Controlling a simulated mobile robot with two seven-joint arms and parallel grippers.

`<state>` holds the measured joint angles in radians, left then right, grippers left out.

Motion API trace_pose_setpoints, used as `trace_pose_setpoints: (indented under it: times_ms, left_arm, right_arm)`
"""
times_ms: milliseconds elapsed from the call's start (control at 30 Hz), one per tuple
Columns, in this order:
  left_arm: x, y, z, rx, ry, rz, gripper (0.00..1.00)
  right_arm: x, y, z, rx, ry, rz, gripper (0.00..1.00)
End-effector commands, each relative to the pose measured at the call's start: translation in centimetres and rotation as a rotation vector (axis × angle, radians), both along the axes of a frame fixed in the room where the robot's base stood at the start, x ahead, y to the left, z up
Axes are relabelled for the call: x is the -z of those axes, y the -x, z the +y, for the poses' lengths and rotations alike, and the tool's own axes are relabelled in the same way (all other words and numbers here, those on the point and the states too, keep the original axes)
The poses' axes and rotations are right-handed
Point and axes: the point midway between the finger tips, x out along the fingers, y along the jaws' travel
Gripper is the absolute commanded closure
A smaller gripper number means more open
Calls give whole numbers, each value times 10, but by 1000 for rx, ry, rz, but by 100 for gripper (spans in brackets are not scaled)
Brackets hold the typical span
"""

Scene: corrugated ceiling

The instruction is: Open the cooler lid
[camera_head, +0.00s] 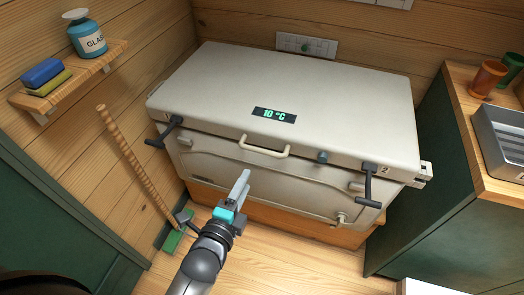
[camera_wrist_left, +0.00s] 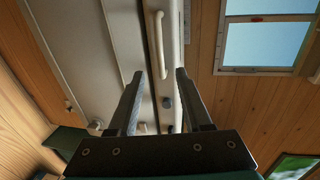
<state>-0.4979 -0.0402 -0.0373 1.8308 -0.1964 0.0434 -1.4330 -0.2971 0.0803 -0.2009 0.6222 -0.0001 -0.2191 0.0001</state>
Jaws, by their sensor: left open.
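The cooler (camera_head: 340,95) is a large off-white chest with a green "10 °C" display (camera_head: 274,115) on its lid (camera_head: 220,80). The lid lies flat and closed. A pale handle (camera_head: 264,147) sits at the middle of the lid's front edge; it also shows in the left wrist view (camera_wrist_left: 155,45). Dark latches hang at the front left (camera_head: 165,131) and front right (camera_head: 368,184). My left gripper (camera_head: 243,180) is open and empty in front of the cooler, below and apart from the handle. In the left wrist view its fingers (camera_wrist_left: 160,73) point towards the handle side. My right gripper is not in view.
A wooden shelf (camera_head: 110,52) with a blue bottle (camera_head: 87,38) and sponges (camera_head: 42,74) is at the left wall. A wooden stick (camera_head: 135,160) leans there. A green counter (camera_head: 425,210) with cups and a metal tray (camera_head: 500,140) stands right. Some floor (camera_head: 275,270) is clear.

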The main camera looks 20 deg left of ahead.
Motion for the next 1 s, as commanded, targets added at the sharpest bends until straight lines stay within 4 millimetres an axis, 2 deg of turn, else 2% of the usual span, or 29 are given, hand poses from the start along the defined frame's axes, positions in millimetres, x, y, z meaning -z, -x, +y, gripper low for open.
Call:
trace_pose_setpoints:
  times_ms: [700,1000]
  left_arm:
    - [24,-114,-4,0,3,1,51]
    - [28,-138,-5,0,3,1,51]
  right_arm:
    - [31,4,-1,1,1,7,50]
    - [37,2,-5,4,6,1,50]
